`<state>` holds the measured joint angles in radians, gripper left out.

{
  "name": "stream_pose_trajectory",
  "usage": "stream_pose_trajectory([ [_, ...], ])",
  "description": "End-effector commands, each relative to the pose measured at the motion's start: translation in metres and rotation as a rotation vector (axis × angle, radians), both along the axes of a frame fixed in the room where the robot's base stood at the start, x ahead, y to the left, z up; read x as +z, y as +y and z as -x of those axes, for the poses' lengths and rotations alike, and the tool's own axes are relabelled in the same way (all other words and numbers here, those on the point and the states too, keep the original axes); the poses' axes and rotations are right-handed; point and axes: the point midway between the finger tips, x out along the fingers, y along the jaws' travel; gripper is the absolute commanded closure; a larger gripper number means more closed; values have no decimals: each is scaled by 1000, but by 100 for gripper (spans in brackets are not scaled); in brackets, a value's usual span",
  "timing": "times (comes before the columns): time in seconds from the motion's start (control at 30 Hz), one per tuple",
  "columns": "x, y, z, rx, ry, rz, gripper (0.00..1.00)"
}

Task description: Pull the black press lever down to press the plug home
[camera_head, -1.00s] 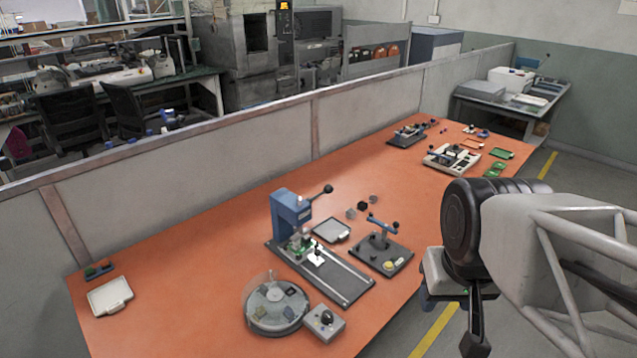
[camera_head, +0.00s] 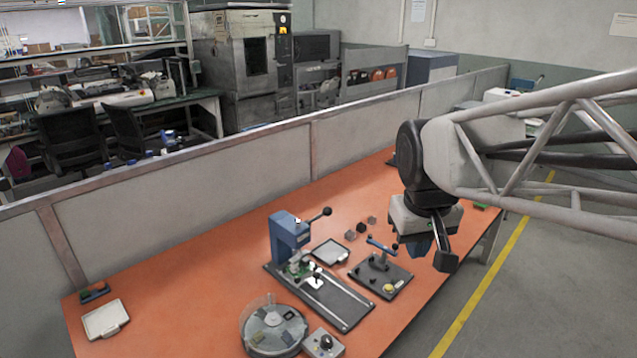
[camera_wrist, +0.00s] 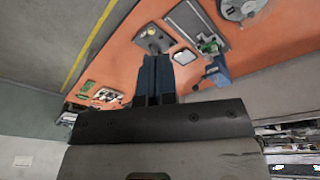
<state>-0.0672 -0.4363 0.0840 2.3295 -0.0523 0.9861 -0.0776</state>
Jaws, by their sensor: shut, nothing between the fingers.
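The blue press (camera_head: 286,238) stands on a dark base rail on the orange bench, left of centre in the head view. Its black lever (camera_head: 318,215) sticks out to the upper right from the press head and ends in a round knob. A green board with a white part (camera_head: 314,282) sits at the foot of the press; the plug is too small to make out. My gripper (camera_head: 424,248) is to the right of the press and apart from the lever. In the wrist view its blue fingers (camera_wrist: 155,78) are together and empty, and the press (camera_wrist: 218,72) shows to their right.
A fixture with a blue T-handle (camera_head: 382,270) stands between the press and my arm. A grey tray (camera_head: 330,252) and small dark cubes lie behind it. A round clear-walled dish (camera_head: 272,328) and a knob box (camera_head: 322,344) are in front. A partition (camera_head: 180,200) runs behind the bench.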

Motion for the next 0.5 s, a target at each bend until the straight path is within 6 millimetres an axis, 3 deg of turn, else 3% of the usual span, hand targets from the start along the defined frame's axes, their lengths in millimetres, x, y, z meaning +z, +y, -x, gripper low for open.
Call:
stream_pose_trajectory([
  [0.5, 23, 45, -126, 189, 54, 63, 100],
])
